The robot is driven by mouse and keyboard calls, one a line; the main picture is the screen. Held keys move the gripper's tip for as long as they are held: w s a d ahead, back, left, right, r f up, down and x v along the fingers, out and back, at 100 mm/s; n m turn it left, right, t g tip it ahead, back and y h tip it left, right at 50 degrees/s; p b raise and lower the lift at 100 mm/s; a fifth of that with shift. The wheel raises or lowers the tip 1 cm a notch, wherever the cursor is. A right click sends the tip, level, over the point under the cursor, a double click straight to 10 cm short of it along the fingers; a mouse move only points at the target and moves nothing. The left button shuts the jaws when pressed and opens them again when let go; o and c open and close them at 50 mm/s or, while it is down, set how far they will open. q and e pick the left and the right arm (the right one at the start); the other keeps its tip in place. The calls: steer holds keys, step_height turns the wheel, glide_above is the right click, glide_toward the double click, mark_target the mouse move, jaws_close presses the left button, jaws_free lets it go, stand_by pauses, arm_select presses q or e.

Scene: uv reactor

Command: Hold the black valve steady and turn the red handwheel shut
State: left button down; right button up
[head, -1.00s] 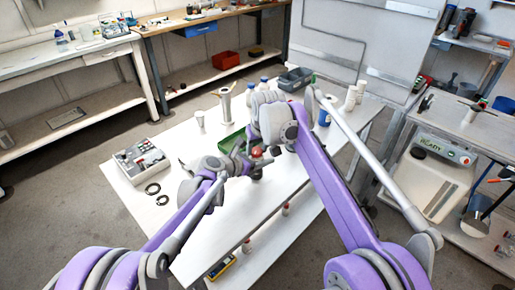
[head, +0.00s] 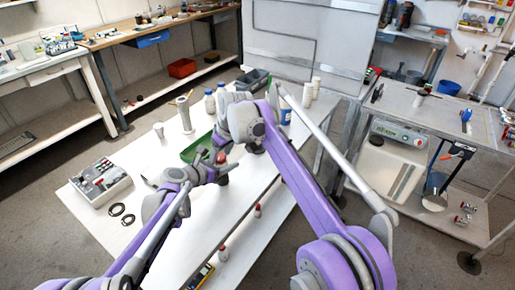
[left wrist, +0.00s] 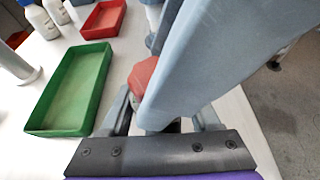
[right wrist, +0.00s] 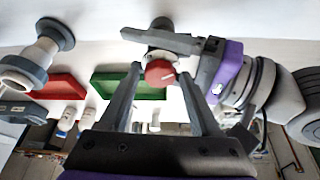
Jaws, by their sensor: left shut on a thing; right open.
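The red handwheel (head: 222,157) is above the white table in the head view. It also shows in the left wrist view (left wrist: 143,74) and the right wrist view (right wrist: 159,72). The black valve (right wrist: 162,47) under it is mostly hidden by fingers. My left gripper (right wrist: 150,46) is shut on the valve, its fingers reaching in from the right in the right wrist view. My right gripper (right wrist: 160,77) is open, its fingertips on either side of the handwheel; contact cannot be told. A large grey part of my right arm covers much of the left wrist view.
A green tray (left wrist: 73,92) lies close to the grippers, with a red tray (left wrist: 104,17) beyond it. White bottles and a grey bin (head: 252,81) stand at the table's back. A control box (head: 101,182) and two black rings (head: 117,209) lie at left.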

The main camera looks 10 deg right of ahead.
steer(key=v, duration=1.1)
steer(key=d+f+n+t+y, duration=0.1)
steer(key=d+f+n+y, duration=0.5)
steer(key=d+y, duration=0.3)
steer(key=shift+s+f+n+y, duration=0.2)
steer(key=shift+f+n+y, duration=0.2)
steer(key=shift+y, duration=0.1)
steer(key=shift+m+t+h, duration=0.3)
steer(key=shift+m+t, duration=0.5)
steer(key=shift+t, duration=0.1)
steer(key=x, duration=0.4)
steer(key=s+x, duration=0.1)
steer(key=x, duration=0.7)
steer(key=shift+s+a, duration=0.3)
steer(key=shift+a, duration=0.05)
steer(key=shift+c, duration=0.3)
